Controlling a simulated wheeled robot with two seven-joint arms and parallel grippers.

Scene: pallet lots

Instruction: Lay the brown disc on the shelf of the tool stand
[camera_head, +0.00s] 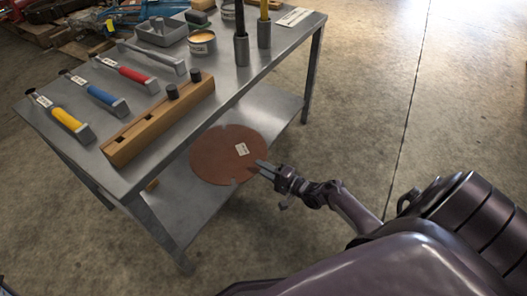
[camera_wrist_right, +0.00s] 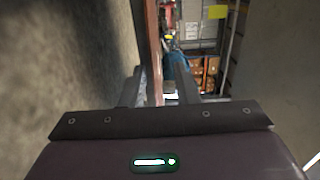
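The brown disc (camera_head: 215,158) with a white label is flat, over the lower shelf (camera_head: 268,110) of the metal tool stand (camera_head: 130,177). Its near right edge reaches past the shelf's front edge. I cannot tell whether it rests on the shelf or is just above it. My right gripper (camera_head: 266,170) is at the disc's near right rim. In the right wrist view the disc (camera_wrist_right: 152,45) shows edge-on between the two fingers (camera_wrist_right: 160,90), which stand apart with a gap on the right side of the disc. My left gripper is not in view.
The stand's top holds a wooden block (camera_head: 160,122), yellow, blue and red handled tools (camera_head: 103,97), a round tin (camera_head: 202,42) and upright holders (camera_head: 242,50). The stand's legs flank the shelf. The concrete floor to the right is clear.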

